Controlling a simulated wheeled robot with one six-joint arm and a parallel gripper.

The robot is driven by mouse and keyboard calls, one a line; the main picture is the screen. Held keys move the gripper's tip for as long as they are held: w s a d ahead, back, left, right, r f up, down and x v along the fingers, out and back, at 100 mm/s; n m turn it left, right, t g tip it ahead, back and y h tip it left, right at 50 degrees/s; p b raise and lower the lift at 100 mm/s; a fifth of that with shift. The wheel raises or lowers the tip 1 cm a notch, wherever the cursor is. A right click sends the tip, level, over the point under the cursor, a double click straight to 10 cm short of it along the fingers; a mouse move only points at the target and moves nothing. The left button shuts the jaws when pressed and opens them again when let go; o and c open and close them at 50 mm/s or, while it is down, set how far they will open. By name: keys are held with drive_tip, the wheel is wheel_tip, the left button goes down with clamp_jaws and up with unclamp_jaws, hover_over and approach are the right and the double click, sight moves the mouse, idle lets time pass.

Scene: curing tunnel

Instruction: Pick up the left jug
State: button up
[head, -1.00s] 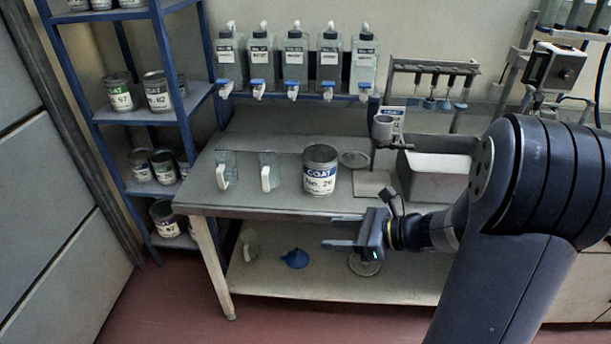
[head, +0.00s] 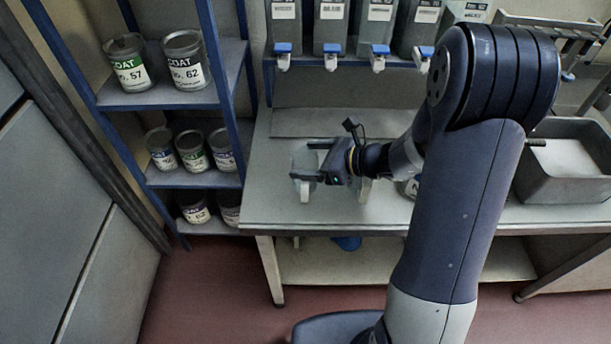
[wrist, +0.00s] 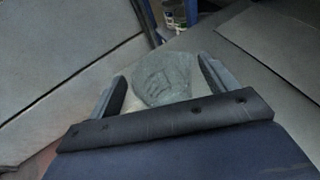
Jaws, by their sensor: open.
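The left jug (head: 302,160) is a clear, greyish jug with a pale handle, standing upright on the left part of the bench top. My gripper (head: 308,161) is open at the jug, pointing left, with one finger on its far side and one on its near side. In the wrist view the jug (wrist: 166,78) shows between the two spread fingers of my gripper (wrist: 160,80). I cannot tell whether either finger touches it. The second jug (head: 364,190) stands just to the right, mostly hidden behind my gripper and wrist.
A paint can (head: 406,188) on the bench is mostly hidden by my arm. A grey basin (head: 532,180) is at the right. A blue shelf rack (head: 112,97) with several cans stands left of the bench. Dispensers (head: 330,30) hang behind. The bench front (head: 270,212) is clear.

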drive_tip(key=shift+w+a+f, duration=0.15)
drive_tip(key=shift+a, duration=0.15)
drive_tip(key=c, duration=1.3)
